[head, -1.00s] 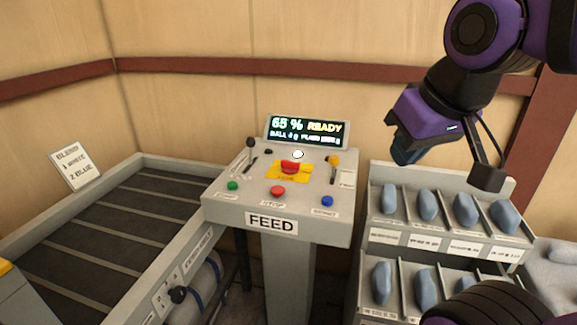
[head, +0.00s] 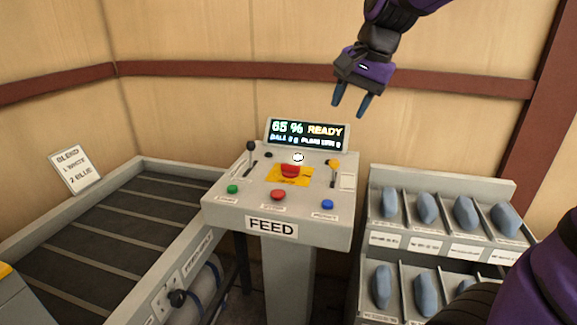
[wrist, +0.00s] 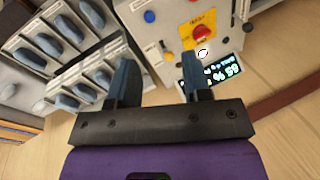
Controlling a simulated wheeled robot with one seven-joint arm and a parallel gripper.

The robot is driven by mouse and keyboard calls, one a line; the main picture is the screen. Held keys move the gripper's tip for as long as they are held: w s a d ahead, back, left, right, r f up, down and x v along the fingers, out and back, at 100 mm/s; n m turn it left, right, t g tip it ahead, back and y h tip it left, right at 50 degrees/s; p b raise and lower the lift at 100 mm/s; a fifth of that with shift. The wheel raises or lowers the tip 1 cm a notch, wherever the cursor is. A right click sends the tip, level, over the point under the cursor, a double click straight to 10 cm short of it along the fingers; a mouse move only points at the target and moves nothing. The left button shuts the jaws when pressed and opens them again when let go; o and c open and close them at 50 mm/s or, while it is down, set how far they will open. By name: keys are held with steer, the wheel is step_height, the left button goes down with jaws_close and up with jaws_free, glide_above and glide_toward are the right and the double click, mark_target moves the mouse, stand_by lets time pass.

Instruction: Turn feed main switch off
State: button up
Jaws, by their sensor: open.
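The grey feed console (head: 235,210) stands in the middle of the head view, with a FEED label on its front. A red knob (head: 290,170) sits on a yellow plate (head: 273,176) on its sloped top; it also shows in the wrist view (wrist: 202,34). I cannot read which control is the main switch. A yellow-topped lever (head: 334,163) is at the top right and a black-knobbed lever (head: 250,146) at the top left. The display (head: 305,131) reads 65 % READY. My gripper (head: 351,108) is open and empty, above the console's back right, touching nothing.
Green (head: 233,189), red (head: 278,195) and blue (head: 327,204) buttons line the console's front edge. A rack (head: 400,240) with several blue pillow-like pieces stands at right. A dark slatted conveyor (head: 100,240) lies at left. The wall is close behind.

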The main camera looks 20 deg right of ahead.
steer(key=w+f+m, duration=0.3)
steer(key=w+m, duration=0.1)
steer(key=w, duration=0.5)
steer(key=m+g+h, duration=0.2)
steer(key=m+g, duration=0.1)
steer(key=m, duration=0.9)
glide_toward(288, 164)
step_height(288, 164, down, 10)
steer(key=shift+f, duration=0.15)
jaws_close()
